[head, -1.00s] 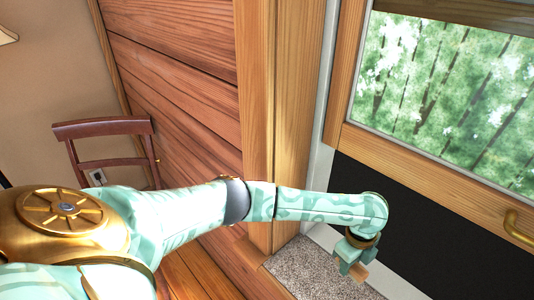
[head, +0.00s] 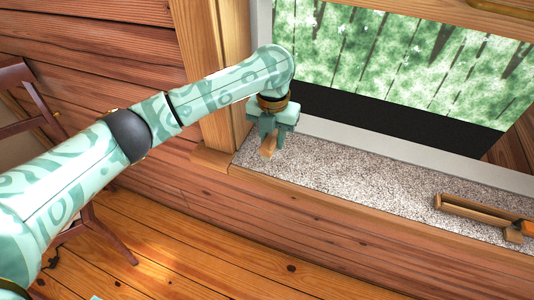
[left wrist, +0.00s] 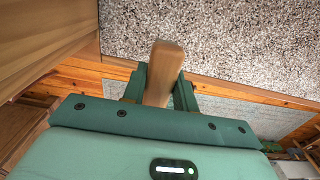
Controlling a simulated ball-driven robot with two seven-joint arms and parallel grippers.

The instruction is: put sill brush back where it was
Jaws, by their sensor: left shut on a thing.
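My left gripper (head: 272,128) is at the left end of the window sill, shut on a light wooden piece, which looks like the sill brush (head: 268,146). The piece points down from the fingers, at or just above the speckled sill (head: 340,172); I cannot tell whether it touches. In the left wrist view, the pale wooden brush (left wrist: 164,65) sticks out between the two green fingers of the gripper (left wrist: 160,88). No bristles can be made out. My right gripper is not in view.
A long wooden holder or tray (head: 470,210) lies at the right of the sill, with an orange-ended item (head: 527,228) beside it. The sill between is bare. The window frame post (head: 215,75) stands close left of my gripper. A dark red chair (head: 30,100) is far left.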

